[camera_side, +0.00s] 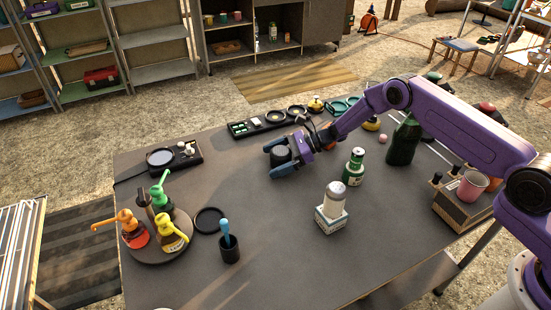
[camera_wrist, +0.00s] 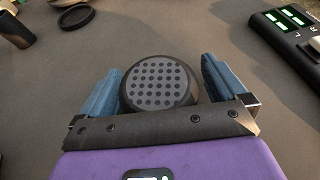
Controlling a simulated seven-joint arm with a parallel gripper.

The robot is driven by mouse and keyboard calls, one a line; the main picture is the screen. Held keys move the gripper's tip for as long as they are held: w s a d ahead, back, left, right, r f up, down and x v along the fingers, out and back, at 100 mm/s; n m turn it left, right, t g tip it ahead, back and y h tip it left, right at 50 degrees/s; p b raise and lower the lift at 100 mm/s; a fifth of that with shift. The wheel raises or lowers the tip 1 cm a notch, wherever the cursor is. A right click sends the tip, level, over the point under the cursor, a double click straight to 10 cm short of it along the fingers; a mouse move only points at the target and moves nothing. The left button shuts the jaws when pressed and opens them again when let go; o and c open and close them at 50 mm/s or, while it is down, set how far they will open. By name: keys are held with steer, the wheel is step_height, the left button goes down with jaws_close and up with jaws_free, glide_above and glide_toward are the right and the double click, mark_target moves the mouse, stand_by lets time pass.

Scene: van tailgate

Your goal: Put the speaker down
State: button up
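The speaker is a dark, round, short cylinder with a dotted grille on its top (camera_wrist: 160,82). In the side view the speaker (camera_side: 280,155) is at the far middle of the grey table (camera_side: 290,215). In the side view my gripper (camera_side: 281,158) reaches in from the right, low over the table. The speaker looks upright, grille up. I cannot tell whether its base touches the table; its lower part is hidden by the fingers.
A black mixer panel (camera_side: 262,126) lies behind the gripper. Pump bottles on a round tray (camera_side: 160,252) and a dark cup (camera_side: 229,249) are front left. The table centre is clear.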

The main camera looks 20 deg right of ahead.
steer(key=shift+r, duration=0.2)
steer(key=v, duration=0.5)
steer(key=shift+r, duration=3.45)
